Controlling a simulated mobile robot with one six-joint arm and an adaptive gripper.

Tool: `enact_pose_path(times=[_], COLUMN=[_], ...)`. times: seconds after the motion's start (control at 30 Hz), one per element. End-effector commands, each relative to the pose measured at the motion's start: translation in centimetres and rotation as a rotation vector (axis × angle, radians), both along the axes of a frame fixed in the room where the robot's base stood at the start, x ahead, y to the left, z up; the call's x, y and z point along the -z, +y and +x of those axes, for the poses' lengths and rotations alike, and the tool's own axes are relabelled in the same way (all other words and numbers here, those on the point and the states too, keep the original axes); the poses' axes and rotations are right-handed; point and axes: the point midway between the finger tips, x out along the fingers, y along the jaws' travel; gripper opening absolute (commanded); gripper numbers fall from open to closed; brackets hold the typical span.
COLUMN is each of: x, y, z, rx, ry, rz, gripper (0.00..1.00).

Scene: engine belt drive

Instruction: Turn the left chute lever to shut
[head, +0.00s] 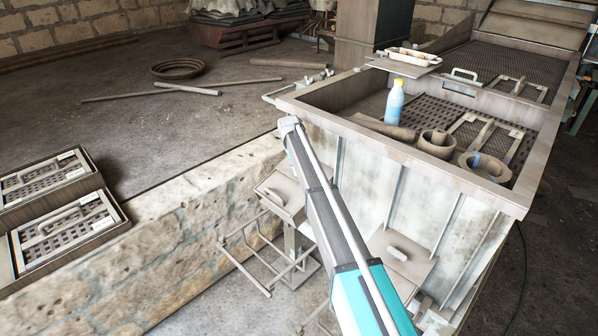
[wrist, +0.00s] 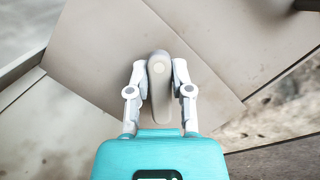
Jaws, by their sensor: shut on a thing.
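In the wrist view, my gripper (wrist: 159,72) has its two pale fingers on either side of a grey-beige lever (wrist: 159,88) with a rounded end and is shut on it. The lever stands out from a flat beige plate (wrist: 110,50). In the head view, my arm crosses the machine's front, and my gripper is not clearly visible. The left chute (head: 285,190) is partly behind my arm, and its lever is hard to make out. The right chute (head: 378,242) carries a pale lever (head: 398,253) with nothing touching it.
A metal rail frame (head: 262,250) stands below the left chute. Framed grates (head: 68,232) lie on the left. A stone ledge runs alongside.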

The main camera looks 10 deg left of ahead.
Motion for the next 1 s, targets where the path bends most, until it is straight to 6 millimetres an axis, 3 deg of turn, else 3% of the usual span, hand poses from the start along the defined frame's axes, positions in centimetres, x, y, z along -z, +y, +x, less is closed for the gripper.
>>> enact_pose_path(times=[0.6,1.0], x=[-0.15,-0.27], y=[-0.71,-0.98], z=[0.26,0.5], rx=[-0.55,-0.748], ry=[0.097,0.132], rz=[-0.125,-0.168], gripper=[0.0,0.0])
